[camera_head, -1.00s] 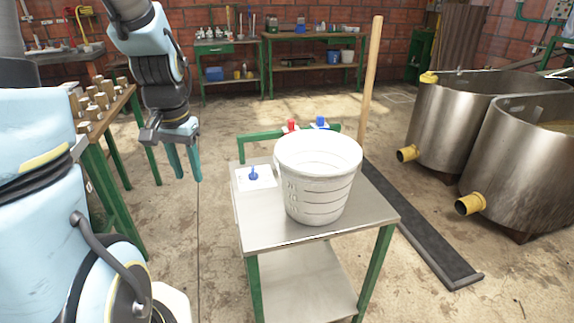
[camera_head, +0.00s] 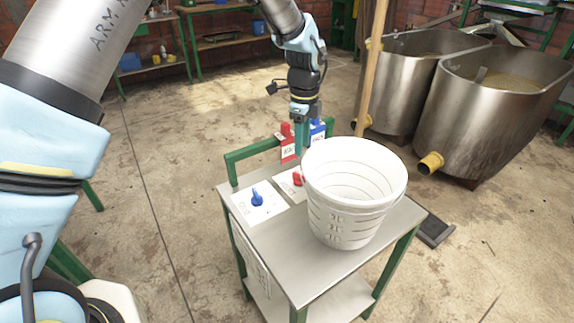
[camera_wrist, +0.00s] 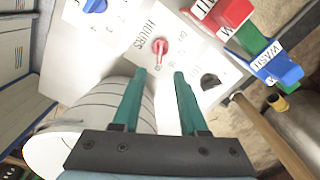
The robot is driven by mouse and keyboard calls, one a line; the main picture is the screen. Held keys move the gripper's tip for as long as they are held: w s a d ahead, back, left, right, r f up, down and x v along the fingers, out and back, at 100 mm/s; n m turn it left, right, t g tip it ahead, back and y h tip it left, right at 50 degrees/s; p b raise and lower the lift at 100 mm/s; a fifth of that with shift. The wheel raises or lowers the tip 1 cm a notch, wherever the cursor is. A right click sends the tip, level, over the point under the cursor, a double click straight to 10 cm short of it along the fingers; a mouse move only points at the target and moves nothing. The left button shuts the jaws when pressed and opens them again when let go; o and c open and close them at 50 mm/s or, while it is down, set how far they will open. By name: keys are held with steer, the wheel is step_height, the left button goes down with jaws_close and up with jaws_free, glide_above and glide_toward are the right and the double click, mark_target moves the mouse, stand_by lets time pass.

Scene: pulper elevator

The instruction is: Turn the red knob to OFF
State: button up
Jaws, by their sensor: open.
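The red knob (camera_head: 297,179) sits on a white panel on the cart, just left of the bucket. It also shows in the wrist view (camera_wrist: 160,47), beside the word HOURS; the small marks around it are too blurred to read. My gripper (camera_head: 301,150) is above and behind the knob in the head view. In the wrist view its two green fingers (camera_wrist: 160,75) are apart and empty, with the knob beyond the gap between their tips. I see no contact with the knob.
A white bucket (camera_head: 355,190) stands close to the right of the knob. A blue knob (camera_head: 257,199) is on another white panel at left. A red block (camera_head: 287,150) and a blue block (camera_head: 317,130) rise at the cart's back. A black knob (camera_wrist: 209,81) is also close.

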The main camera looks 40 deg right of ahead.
mark_target(300, 178)
step_height(300, 178, down, 11)
steer(key=p, duration=0.3)
steer(key=shift+r, duration=0.15)
jaws_close()
stand_by(0.3)
